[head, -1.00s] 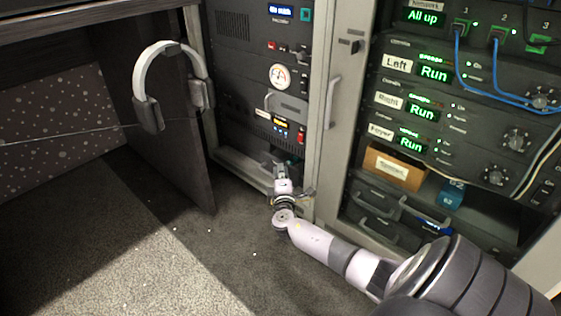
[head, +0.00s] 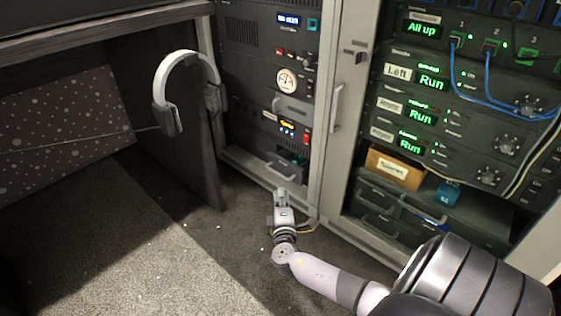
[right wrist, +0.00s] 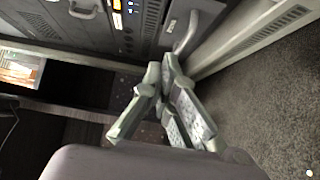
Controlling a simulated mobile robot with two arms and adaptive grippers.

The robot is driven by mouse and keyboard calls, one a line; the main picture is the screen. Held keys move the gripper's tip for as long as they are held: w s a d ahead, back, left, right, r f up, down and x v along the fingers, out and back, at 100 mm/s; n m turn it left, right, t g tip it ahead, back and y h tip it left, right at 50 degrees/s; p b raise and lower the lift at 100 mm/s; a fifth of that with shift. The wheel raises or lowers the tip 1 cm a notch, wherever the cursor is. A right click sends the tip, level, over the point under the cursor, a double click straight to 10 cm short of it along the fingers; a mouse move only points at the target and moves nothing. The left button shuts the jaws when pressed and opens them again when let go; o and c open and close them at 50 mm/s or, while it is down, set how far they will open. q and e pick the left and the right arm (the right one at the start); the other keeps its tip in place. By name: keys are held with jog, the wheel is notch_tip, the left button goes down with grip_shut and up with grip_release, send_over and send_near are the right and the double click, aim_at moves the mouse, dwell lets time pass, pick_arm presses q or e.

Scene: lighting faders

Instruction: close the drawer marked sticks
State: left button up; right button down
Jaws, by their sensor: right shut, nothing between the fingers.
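No label reading "sticks" is legible. A dark drawer (head: 283,168) with a pale bar handle sits low in the left rack, and I cannot tell how far out it stands. Its handle seems to show in the right wrist view (right wrist: 186,32), just beyond the fingertips. More dark drawers (head: 378,212) with bar handles are low in the right rack. My right gripper (head: 281,191) is shut and empty, in front of the left rack's low drawer and apart from its handle. It also shows in the right wrist view (right wrist: 160,68). My left gripper is not in view.
A pale rack post (head: 325,130) stands right of the low drawer. Headphones (head: 168,100) hang on a dark panel at left. The right rack holds a cardboard box (head: 394,169), a blue item (head: 449,193) and blue cables.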

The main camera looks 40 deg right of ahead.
aim_at(282, 176)
jog(key=b+x, duration=0.8)
jog(key=s+d+b+x, duration=0.1)
jog(key=b+x, duration=0.3)
jog(key=x, duration=0.1)
jog(key=shift+w+f, duration=0.1)
jog(key=shift+f, duration=0.1)
